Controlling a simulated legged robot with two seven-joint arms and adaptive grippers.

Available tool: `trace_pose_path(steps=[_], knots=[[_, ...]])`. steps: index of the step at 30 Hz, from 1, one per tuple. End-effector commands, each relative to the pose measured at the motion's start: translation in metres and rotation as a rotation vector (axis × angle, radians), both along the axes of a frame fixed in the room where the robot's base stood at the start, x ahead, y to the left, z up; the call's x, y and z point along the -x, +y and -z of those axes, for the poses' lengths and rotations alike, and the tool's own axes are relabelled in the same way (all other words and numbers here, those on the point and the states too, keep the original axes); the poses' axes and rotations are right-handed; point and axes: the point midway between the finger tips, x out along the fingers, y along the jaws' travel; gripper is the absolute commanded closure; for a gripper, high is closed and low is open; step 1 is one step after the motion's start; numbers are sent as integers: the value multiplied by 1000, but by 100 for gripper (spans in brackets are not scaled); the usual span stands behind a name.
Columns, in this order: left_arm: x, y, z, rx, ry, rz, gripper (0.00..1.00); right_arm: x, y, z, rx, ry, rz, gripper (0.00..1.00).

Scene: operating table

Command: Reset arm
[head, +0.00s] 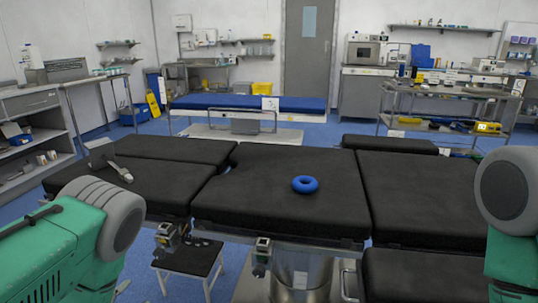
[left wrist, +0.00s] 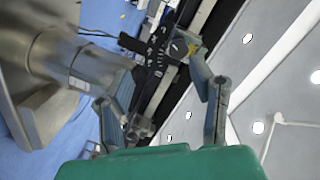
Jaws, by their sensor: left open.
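My left gripper (left wrist: 160,85) shows in the left wrist view with its two grey fingers spread apart and nothing held between them. A dark rail with a clamp-like fitting lies beyond the fingers. How far it is from them I cannot tell. In the head view, green and grey links of my left arm fill the lower left corner, and part of my right arm stands at the right edge. Neither gripper can be made out in the head view. A blue ring (head: 305,184) lies flat on the black operating table (head: 240,212), apart from both arms.
Metal clamps (head: 262,250) hang along the operating table's near edge. A small step stool (head: 190,258) stands below it. A blue-topped bed (head: 220,102) is behind, and a cart with supplies (head: 450,92) stands at the right. Most of the black tabletop is clear.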

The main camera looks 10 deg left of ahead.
Motion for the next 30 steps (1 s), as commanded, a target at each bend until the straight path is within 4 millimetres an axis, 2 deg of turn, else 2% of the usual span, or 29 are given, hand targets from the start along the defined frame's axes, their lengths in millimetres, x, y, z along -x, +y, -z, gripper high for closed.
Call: trace_pose_path(steps=[2, 5, 8, 9, 12, 16, 18, 21, 30], knots=[[13, -5, 17, 95, 147, -65, 50, 0, 0, -3, 0, 0, 0, 60], [48, -18, 46, 258, 403, -191, 50, 0, 0, -7, 0, 1, 0, 60], [101, -40, 69, 416, 676, -338, 50, 0, 0, -10, 0, 1, 0, 60], [125, -49, 75, 468, 780, -398, 50, 0, 0, -12, 0, 1, 0, 60], [182, -72, 78, 566, 1007, -537, 50, 0, 0, -14, 0, 1, 0, 60], [236, -92, 72, 628, 1204, -670, 50, 0, 0, -16, 0, 1, 0, 60], [254, -98, 68, 639, 1263, -713, 50, 0, 0, -16, 0, 1, 0, 60], [265, -101, 65, 645, 1303, -742, 50, 0, 0, -16, 0, 1, 0, 60], [265, -101, 65, 645, 1303, -742, 50, 0, 0, -16, 0, 1, 0, 60]])
